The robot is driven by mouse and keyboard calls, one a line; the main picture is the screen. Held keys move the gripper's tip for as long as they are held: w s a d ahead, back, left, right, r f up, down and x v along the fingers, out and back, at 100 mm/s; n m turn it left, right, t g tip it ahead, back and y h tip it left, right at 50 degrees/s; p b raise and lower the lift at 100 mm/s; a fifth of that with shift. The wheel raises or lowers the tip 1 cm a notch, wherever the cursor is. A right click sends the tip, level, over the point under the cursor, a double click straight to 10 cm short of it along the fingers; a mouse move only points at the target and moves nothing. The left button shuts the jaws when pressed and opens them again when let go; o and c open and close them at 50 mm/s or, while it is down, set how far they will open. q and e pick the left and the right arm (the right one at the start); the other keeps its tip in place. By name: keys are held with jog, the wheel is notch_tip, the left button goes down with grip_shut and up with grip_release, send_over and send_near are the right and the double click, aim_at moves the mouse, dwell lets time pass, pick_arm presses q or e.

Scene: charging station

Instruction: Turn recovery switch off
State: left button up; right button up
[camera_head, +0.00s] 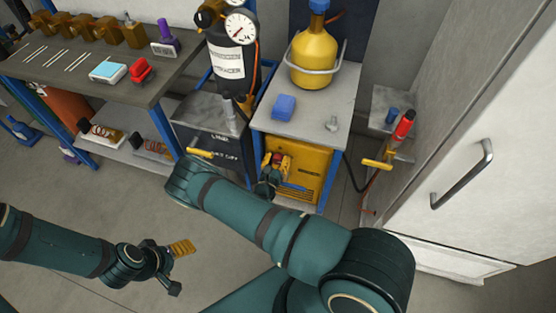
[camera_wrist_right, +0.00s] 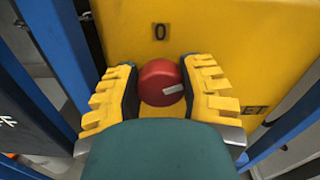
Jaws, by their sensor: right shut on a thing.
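The recovery switch is a round red knob (camera_wrist_right: 161,83) on the front of a yellow box (camera_head: 310,168) under the small grey table. Its white mark lies near-level and points right in the wrist view. A black "0" stands above the knob, and a partly hidden dark label is at its lower right. My right gripper (camera_head: 276,161) is shut on the knob, with one ribbed yellow finger on each side; it also shows in the wrist view (camera_wrist_right: 162,90). My left gripper (camera_head: 180,268) hangs over the floor at lower left, apart from everything, fingers spread and empty.
Blue table legs (camera_wrist_right: 57,45) flank the yellow box. The table above (camera_head: 312,122) holds a yellow tank (camera_head: 313,58) and a blue block (camera_head: 284,107). A workbench (camera_head: 150,85) is at left, and a white cabinet (camera_head: 475,130) at right. Floor at lower left is free.

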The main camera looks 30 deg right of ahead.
jog(key=n+b, duration=0.1)
jog(key=n, duration=0.5)
jog(key=shift+w, duration=0.1)
jog(key=n+b, duration=0.1)
jog(key=n, duration=0.6)
jog(key=shift+f, duration=0.15)
dwell(0.4)
jog(key=o, duration=1.2)
jog(key=shift+a, duration=0.15)
jog(key=v, duration=1.2)
